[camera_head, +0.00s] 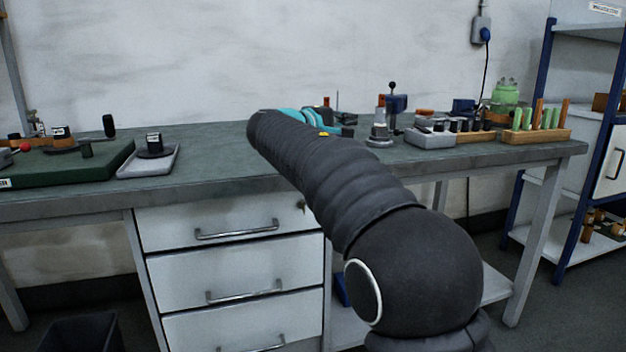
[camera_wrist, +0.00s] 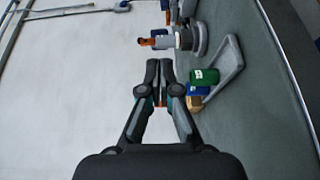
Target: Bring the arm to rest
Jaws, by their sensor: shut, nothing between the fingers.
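My gripper (camera_wrist: 160,70) is shut and empty in the wrist view, its two dark fingers together and pointing away from the camera. In the head view my dark arm reaches from the lower right up over the workbench (camera_head: 215,180), and it hides most of the gripper. Only some teal and dark parts show past the arm's far end. The gripper appears to touch nothing, though its exact height above the bench cannot be told.
A grey tray (camera_head: 165,170) with a dark piece and a green board (camera_head: 60,165) lie at the left. A metal stand (camera_head: 379,138), a grey box (camera_head: 430,138) and a wooden rack (camera_head: 537,136) of green and copper-coloured cylinders stand at the right. Drawers (camera_head: 238,268) are below.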

